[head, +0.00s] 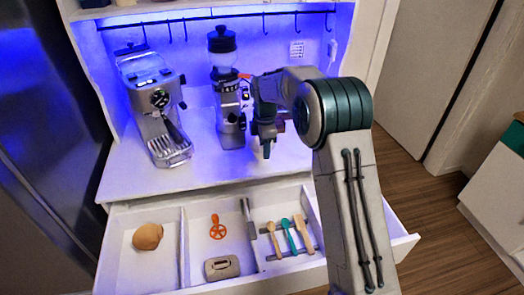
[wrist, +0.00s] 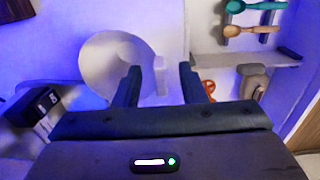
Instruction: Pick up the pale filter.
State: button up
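A pale, round, cone-like piece, which I take to be the pale filter (wrist: 103,62), shows in the wrist view left of the middle. A small pale part of it, perhaps a handle, reaches into the gap between my fingers. My gripper (wrist: 160,84) is open, and its left finger covers part of the filter's right side. I cannot tell whether they touch. In the head view my gripper (head: 265,145) points down over the counter, right of the grinder. The filter cannot be made out there; my arm may hide it.
The espresso machine (head: 155,108) and grinder (head: 228,95) stand on the counter (head: 205,165). The open drawer below holds a brown rounded item (head: 148,236), an orange tool (head: 217,228), a beige piece (head: 221,267) and several scoops (head: 290,236). Hooks hang above.

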jog(key=shift+f, duration=0.25)
grip_shut()
jog(key=shift+r, duration=0.15)
